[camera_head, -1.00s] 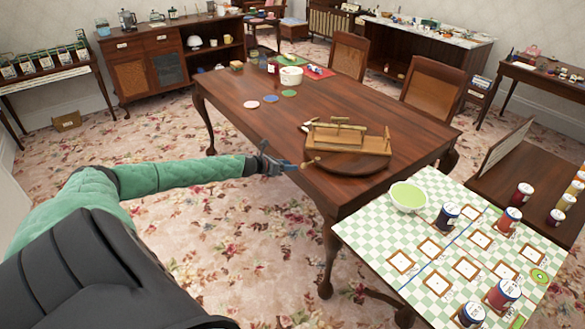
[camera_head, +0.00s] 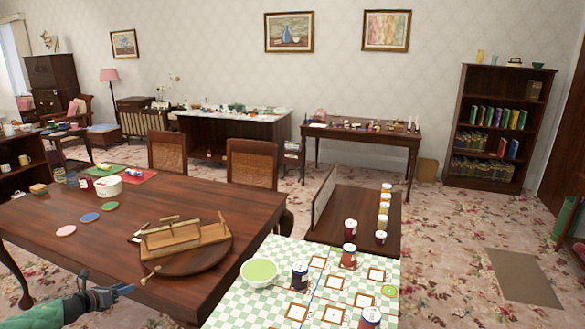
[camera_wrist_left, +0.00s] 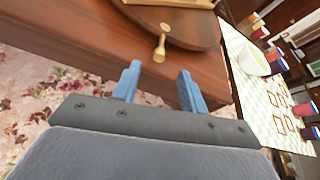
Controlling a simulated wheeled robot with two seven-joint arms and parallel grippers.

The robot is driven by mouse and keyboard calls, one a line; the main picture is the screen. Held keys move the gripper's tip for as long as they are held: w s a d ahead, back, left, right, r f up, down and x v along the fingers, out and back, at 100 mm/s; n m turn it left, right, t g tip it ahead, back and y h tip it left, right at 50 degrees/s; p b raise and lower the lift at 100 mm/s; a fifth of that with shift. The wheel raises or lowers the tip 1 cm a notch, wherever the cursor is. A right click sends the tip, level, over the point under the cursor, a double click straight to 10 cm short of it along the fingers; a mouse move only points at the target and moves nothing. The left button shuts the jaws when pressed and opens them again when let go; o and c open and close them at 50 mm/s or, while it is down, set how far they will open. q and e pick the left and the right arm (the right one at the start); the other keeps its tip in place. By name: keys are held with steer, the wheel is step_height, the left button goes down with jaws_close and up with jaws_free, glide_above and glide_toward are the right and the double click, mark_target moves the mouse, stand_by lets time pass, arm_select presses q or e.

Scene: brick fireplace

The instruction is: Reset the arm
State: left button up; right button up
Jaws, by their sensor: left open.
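My left gripper (camera_head: 112,291) is at the bottom left of the head view, beside the near edge of the dark wooden table (camera_head: 110,235). In the left wrist view its two blue fingers (camera_wrist_left: 160,88) are spread apart with nothing between them. A wooden knob-ended handle (camera_wrist_left: 160,47) lies just beyond the fingertips, apart from them, by the round wooden board (camera_wrist_left: 188,30). My right gripper is not in view.
A wooden rack (camera_head: 180,241) stands on the round board. A checkered table (camera_head: 245,309) to the right holds a green bowl (camera_head: 258,272) and several jars. A low brown table (camera_head: 340,215) stands behind it.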

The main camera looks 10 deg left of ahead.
arm_select(q)
steer(key=w+a+r+n+y, duration=0.1)
steer(key=a+r+n+y, duration=0.1)
steer(key=a+n+y, duration=0.8)
steer(key=s+d+f+n+g+h, duration=0.1)
steer(key=s+d+f+n+g, duration=0.1)
steer(key=s+d+f+n, duration=0.5)
steer(key=s+d+f+n+g, duration=0.3)
steer(key=d+f+n, duration=0.5)
steer(key=d, duration=0.4)
steer(key=s+d+f+n+g+h, duration=0.15)
steer(key=s+d+f+n, duration=0.3)
steer(key=d+f, duration=0.5)
steer(key=s+d+f+n+g+h, duration=0.1)
steer(key=s+d+f, duration=0.4)
steer(key=s+d, duration=0.5)
steer(key=s+d+f+n+g+h, duration=0.2)
steer(key=s+d+f, duration=0.3)
steer(key=s+d, duration=0.6)
steer(key=s+d+f+n+g+h, duration=0.1)
steer(key=s+d+f+g, duration=0.1)
steer(key=s+d+f, duration=0.4)
steer(key=s+d, duration=0.5)
steer(key=shift+s+d+n, duration=0.15)
steer(key=shift+s+n, duration=0.2)
